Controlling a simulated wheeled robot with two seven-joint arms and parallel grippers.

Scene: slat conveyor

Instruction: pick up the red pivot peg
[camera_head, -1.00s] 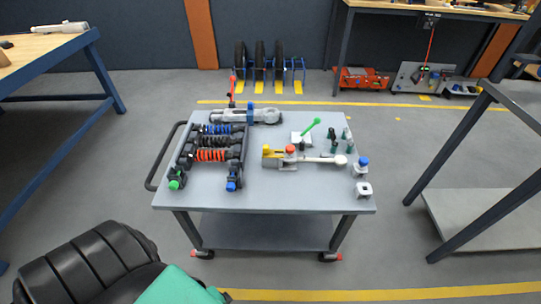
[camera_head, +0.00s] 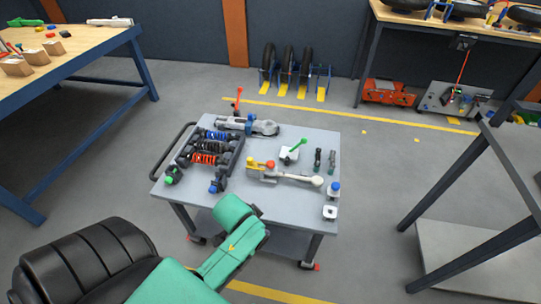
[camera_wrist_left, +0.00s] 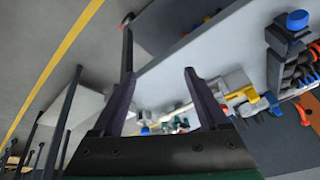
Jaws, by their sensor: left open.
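A small red-topped peg (camera_head: 270,164) stands on the grey and white lever assembly (camera_head: 292,177) on the cart, beside a yellow knob (camera_head: 252,163). It is likely the red pivot peg. My right gripper is not in view.
The grey cart top (camera_head: 220,192) also holds a spring rack (camera_head: 205,150), a grey clamp with a red lever (camera_head: 238,100), a green-handled part (camera_head: 298,146), dark pegs (camera_head: 318,157) and a blue-topped block (camera_head: 334,190). A workbench (camera_head: 70,66) stands left, a dark-framed table (camera_head: 519,165) right.

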